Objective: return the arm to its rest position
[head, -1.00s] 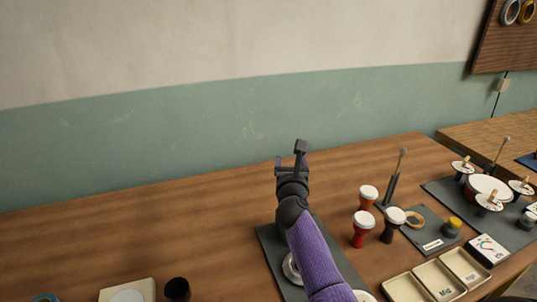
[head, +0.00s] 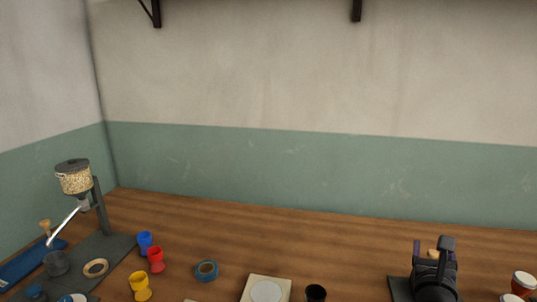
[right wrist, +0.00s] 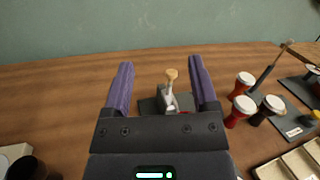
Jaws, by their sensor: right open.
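My right gripper (head: 432,246) is at the lower right of the head view, above the wooden table near a dark base plate (head: 399,288). In the right wrist view its two purple fingers stand wide apart, with nothing between the tips (right wrist: 161,64). A small metal device with a wooden knob (right wrist: 171,75) stands on the dark plate beyond the fingers. It looks apart from them, and the gripper hides part of it. My left gripper is not in view.
Red and dark goblet drums (right wrist: 240,111) stand right of the gripper, near a stick on a stand (right wrist: 265,78) and cream trays (right wrist: 284,168). A black cup (head: 316,293), blue ring (head: 206,270), coloured cups (head: 155,260) and a grain dispenser (head: 75,178) lie leftward. The table's back middle is clear.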

